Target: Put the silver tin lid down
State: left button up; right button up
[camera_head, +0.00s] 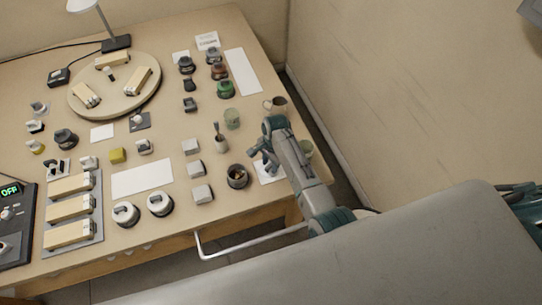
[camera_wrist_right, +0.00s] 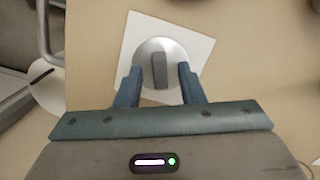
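The silver tin lid (camera_wrist_right: 162,57) is a round shiny disc with a dark grey upright grip. In the right wrist view it appears to lie flat on a white square (camera_wrist_right: 200,45). My right gripper (camera_wrist_right: 160,72) is open, with one finger on each side of the grip and a visible gap on both sides. In the head view my right gripper (camera_head: 259,160) is over the white square (camera_head: 266,178) near the table's right edge, and I cannot make out the lid there. My left gripper is not in view.
A dark open tin (camera_head: 237,177) with orange-brown contents stands just left of the white square. Several pale blocks (camera_head: 196,168) line up to the left. The wall is right of the table.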

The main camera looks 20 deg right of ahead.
notch_tip(320, 180, up, 12)
jog(key=d+b, duration=0.1)
jog(key=shift+w+d+f+b, duration=0.15)
jog(key=shift+w+b, duration=0.15)
jog(key=shift+b, duration=0.1)
